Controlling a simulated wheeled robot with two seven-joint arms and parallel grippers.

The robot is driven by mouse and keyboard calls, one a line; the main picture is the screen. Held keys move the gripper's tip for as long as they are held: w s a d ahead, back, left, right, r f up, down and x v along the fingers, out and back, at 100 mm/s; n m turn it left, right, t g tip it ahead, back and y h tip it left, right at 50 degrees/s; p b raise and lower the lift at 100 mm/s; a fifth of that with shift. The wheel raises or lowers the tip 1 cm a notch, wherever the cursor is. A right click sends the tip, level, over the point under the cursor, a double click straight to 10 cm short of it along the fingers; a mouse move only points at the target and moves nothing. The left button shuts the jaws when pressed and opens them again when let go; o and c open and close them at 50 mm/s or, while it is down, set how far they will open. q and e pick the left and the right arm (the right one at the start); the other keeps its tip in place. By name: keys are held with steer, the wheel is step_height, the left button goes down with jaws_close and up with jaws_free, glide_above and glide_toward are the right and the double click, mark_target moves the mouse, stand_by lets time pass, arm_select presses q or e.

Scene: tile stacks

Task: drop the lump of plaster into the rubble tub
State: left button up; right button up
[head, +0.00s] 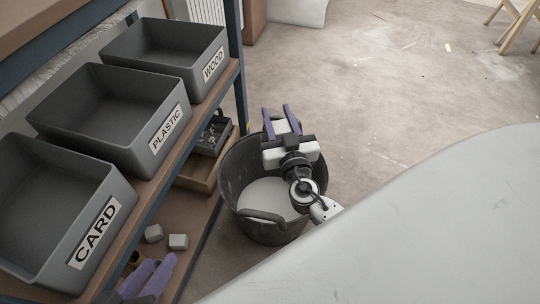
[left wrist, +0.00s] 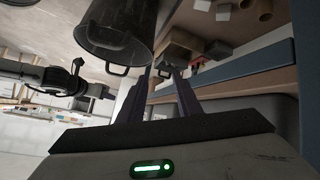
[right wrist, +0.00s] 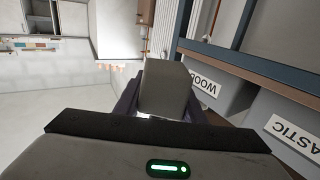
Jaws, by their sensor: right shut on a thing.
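The rubble tub (head: 232,190) is a round dark bucket with handles, standing on the floor beside the shelf; a pale round surface shows inside it. It also shows in the left wrist view (left wrist: 122,38). My right gripper (head: 281,116) is above the tub's far part, shut on the lump of plaster (right wrist: 166,90), a grey block between its fingers. In the head view only a little of the lump shows between the purple fingers. My left gripper (head: 148,276) is open and empty by the lower shelf, at the bottom of the head view.
Grey bins marked CARD (head: 95,232), PLASTIC (head: 167,130) and WOOD (head: 213,66) stand on the shelf to the left. Two small grey blocks (head: 153,233) (head: 178,241) lie on the lower shelf. A pale slab (head: 420,230) fills the lower right. The floor beyond is mostly clear.

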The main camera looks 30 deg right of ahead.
arm_select(q)
steer(key=shift+w+d+r+t+h+b, duration=0.15)
steer(key=shift+d+r+h+b, duration=0.15)
steer(key=shift+r+b, duration=0.15)
steer(key=shift+s+d+r+t+h+b, duration=0.15)
steer(key=shift+d+r+h+b, duration=0.15)
steer(key=shift+r+b, duration=0.15)
arm_select(e)
steer(key=shift+f, duration=2.15)
arm_select(q)
steer(key=shift+w, duration=0.1)
arm_select(e)
steer(key=o, duration=1.2)
